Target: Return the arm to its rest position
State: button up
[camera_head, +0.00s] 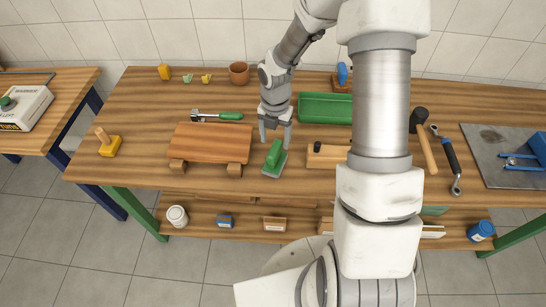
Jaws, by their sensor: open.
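My gripper (274,133) is open and points down over the middle of the wooden workbench (140,97). Its two fingers are just behind and above a green-handled tool (272,158) with a flat pale base. I cannot tell whether a finger touches the tool. Nothing shows between the fingers. My arm reaches from the lower right of the picture up past the top edge and back down to the gripper, hiding part of the bench.
A raised wooden board (211,143) is left of the gripper; a green tray (324,108) is right. A hammer (424,140) and a wrench (449,160) lie farther right. A terracotta pot (239,73) stands behind. A lower shelf holds several small containers.

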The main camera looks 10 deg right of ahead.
jog(key=shift+r+p, duration=0.4)
jog(key=shift+p, duration=0.15)
jog(key=shift+f, duration=0.1)
